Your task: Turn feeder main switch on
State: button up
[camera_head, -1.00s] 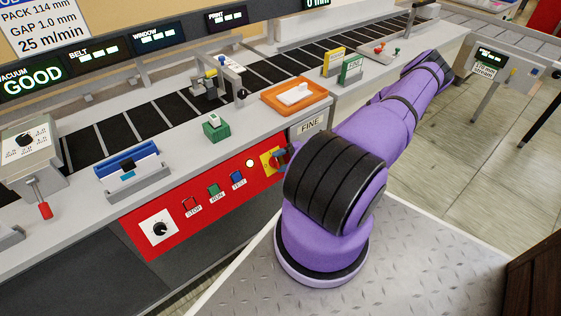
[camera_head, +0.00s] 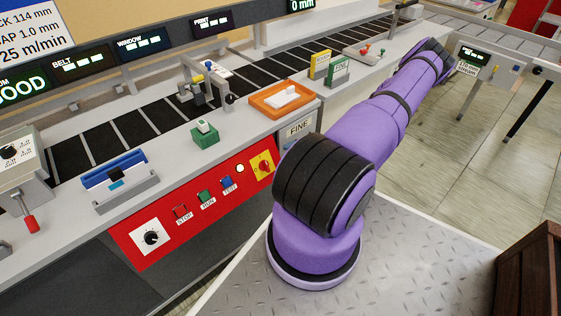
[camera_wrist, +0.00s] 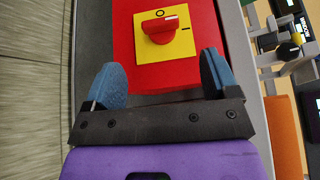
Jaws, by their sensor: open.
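The feeder main switch (camera_head: 263,165) is a red rotary knob on a yellow plate at the right end of the red control panel (camera_head: 190,212). In the wrist view the knob (camera_wrist: 160,28) lies ahead, between and beyond the fingertips. An O mark is above it and a bar mark to its right; I cannot tell for sure which one it points at. My gripper (camera_wrist: 160,80) is open and empty, its two blue fingers well apart and not around the knob. In the head view my gripper is hidden behind my purple arm.
The panel also carries stop, run and test buttons (camera_head: 207,198), a lit lamp and a black dial (camera_head: 151,237). Above it on the counter are an orange tray (camera_head: 283,100) and a green block (camera_head: 205,136). A dark wooden crate (camera_head: 535,270) stands at right.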

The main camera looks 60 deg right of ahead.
jog(key=shift+v, duration=1.1)
